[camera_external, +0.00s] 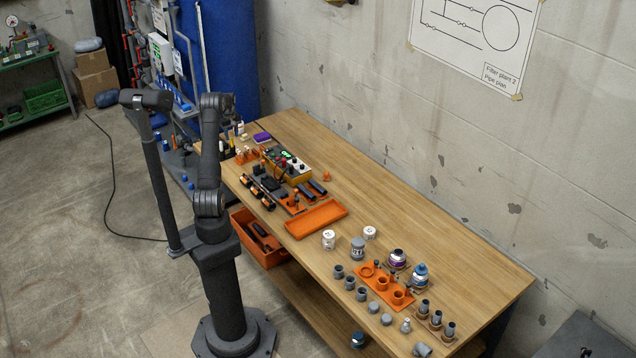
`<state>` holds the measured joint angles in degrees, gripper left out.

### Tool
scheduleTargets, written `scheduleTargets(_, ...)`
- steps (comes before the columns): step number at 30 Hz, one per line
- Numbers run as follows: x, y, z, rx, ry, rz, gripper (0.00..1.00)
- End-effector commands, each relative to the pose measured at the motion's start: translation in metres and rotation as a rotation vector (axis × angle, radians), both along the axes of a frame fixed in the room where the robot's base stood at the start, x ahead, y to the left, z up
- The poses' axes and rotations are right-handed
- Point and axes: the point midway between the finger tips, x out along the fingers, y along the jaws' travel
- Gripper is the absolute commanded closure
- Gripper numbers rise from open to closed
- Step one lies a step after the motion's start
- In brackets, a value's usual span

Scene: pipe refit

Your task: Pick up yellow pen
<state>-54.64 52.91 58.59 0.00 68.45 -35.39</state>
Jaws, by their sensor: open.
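My gripper (230,128) is at the far left end of the workbench, small and partly hidden by my own arm. It is open, and I see nothing held in it. I cannot pick out the yellow pen with certainty at this size. Small upright items (240,128) with pale and yellowish colours stand at the far end of the bench close to my gripper. Whether one of them is the pen I cannot tell. My arm covers part of that corner.
The wooden workbench (440,235) has a clear strip along the wall. A yellow control box (290,166), an orange tray (315,218) and an orange fitting holder (381,284) with several grey fittings and jars stand on it. An orange bin (257,240) sits below the bench top.

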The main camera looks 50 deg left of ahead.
Motion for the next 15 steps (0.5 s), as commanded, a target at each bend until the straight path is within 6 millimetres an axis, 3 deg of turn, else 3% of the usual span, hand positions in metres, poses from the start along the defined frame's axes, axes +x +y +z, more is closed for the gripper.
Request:
scheduleTargets(9, -0.003, 0.006, -0.043, -0.003, 0.002, 0.000, 0.59)
scheduleTargets(15, -0.003, 0.006, -0.049, 0.000, 0.000, 0.000, 0.59)
